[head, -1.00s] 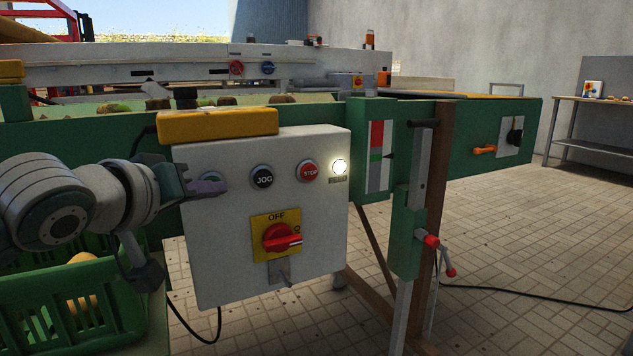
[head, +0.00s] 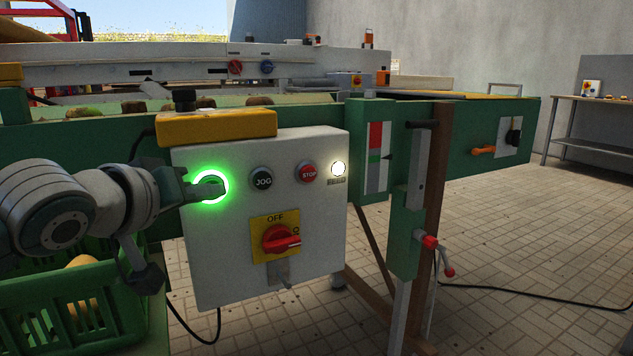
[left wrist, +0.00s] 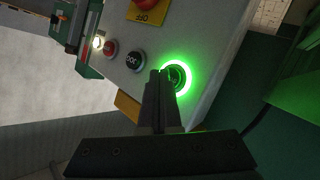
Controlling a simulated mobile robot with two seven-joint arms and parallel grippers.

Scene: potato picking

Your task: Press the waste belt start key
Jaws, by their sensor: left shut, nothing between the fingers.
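The start key (head: 222,182) is on the upper left of the grey control box (head: 205,255) and glows bright green around its rim. My left gripper (head: 208,187) is shut and empty, with its fingertips at the face of the key, hiding part of it. In the left wrist view the lit green ring (left wrist: 188,82) surrounds the shut fingertips (left wrist: 170,75); they appear to touch the key. My right gripper is not in view.
A black JOG key (head: 262,180) and a red STOP key (head: 309,172) sit right of the start key, beside a lit white lamp (head: 339,168). A red rotary switch (head: 281,239) is below. A green crate (head: 60,310) stands under my left arm.

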